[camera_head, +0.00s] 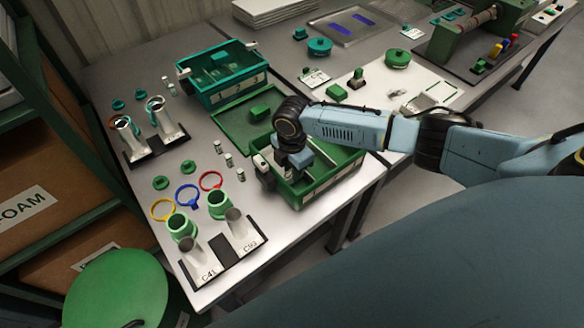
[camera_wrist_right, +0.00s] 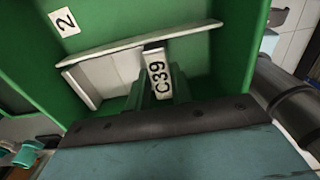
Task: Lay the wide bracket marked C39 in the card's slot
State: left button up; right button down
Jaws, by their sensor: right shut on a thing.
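My right gripper (camera_head: 291,168) is over the near green bin (camera_head: 318,192), pointing down into it. In the right wrist view my fingers (camera_wrist_right: 158,92) are shut on a wide pale bracket (camera_wrist_right: 103,78) with a C39 label. The bracket is still low inside the bin, by a wall marked 2; I cannot tell whether it touches the bin. In the head view the arm and gripper hide it. The white card (camera_head: 375,82) lies on the table to the right of the bin, with a rectangular outline (camera_head: 436,93) near its right end. My left gripper is out of view.
A teal bin (camera_head: 222,80) and a flat green tray (camera_head: 238,118) stand behind the near bin. Holders with metal cups (camera_head: 236,235), coloured rings (camera_head: 187,196) and small jars are on the left. Small green parts sit on the card, and a green machine (camera_head: 470,40) stands behind it.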

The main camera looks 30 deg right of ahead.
jog(key=shift+f, duration=0.1)
jog(key=shift+f, duration=0.35)
jog(key=shift+f, duration=0.15)
dwell(0.6)
jog(key=c, duration=0.7)
grip_release()
jog(key=shift+c, duration=0.2)
notch_tip(320, 180, up, 11)
jog(key=p, duration=1.1)
